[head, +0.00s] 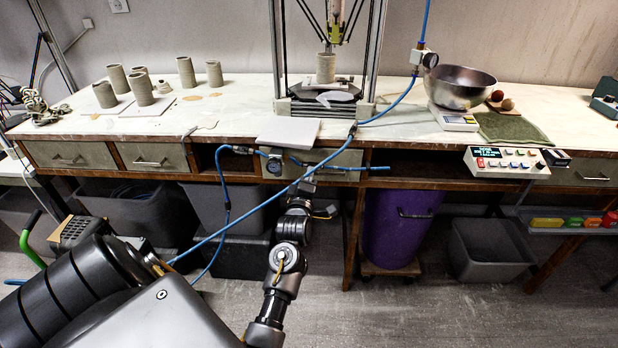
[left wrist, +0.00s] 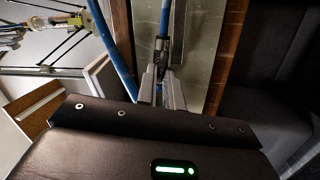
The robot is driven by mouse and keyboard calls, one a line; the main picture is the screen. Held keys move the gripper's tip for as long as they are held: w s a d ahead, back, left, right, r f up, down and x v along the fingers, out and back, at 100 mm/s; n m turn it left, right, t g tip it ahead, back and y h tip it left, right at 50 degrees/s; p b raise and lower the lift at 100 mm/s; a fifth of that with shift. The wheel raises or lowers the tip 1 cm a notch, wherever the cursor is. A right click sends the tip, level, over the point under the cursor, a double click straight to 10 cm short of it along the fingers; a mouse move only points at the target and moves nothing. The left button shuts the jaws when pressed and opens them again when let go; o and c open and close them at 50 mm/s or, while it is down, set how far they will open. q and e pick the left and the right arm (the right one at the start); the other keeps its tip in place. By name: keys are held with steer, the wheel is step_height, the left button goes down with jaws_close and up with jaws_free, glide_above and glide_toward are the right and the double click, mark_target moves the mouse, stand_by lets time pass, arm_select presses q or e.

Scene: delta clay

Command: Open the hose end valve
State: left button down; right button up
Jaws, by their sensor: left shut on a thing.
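A blue hose (head: 262,205) crosses the front of the workbench. My right gripper is not in view.
The workbench (head: 232,105) carries clay cylinders (head: 142,88), a delta printer (head: 325,95) and a steel bowl (head: 459,87). A white slab (head: 288,132) lies at the front edge above my gripper. A purple bin (head: 398,228) and grey tubs stand under the bench.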

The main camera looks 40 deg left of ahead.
arm_select(q)
steer(key=shift+f+n, duration=0.1)
steer(key=shift+n, duration=0.6)
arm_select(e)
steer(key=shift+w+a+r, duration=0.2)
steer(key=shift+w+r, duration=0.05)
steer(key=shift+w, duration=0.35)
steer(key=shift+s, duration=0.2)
arm_select(q)
steer(key=c, duration=1.5)
jaws_free()
steer(key=shift+c, duration=0.2)
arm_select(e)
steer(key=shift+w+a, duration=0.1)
